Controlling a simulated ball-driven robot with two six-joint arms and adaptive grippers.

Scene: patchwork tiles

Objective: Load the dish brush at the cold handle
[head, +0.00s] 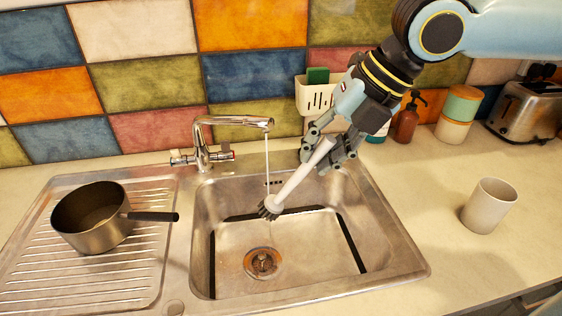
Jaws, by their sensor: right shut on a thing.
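The dish brush (295,181) has a pale handle and a dark bristle head. My right gripper (329,155) is shut on the upper end of its handle and holds it tilted, head down to the left, over the sink basin. The chrome tap (203,140) stands behind the basin with a handle on each side. The left handle (181,158) is small in view; the right handle (225,153) shows a reddish mark. A thin stream of water (267,163) falls from the spout to the brush head. My left gripper is not in view.
A pot (93,225) sits on the drainboard (140,275), its handle pointing toward the basin. A white cup (489,206) stands right of the sink. A white caddy (318,97) hangs on the tiled wall behind my right gripper. Bottles, a jar and a toaster (528,107) stand at the back right.

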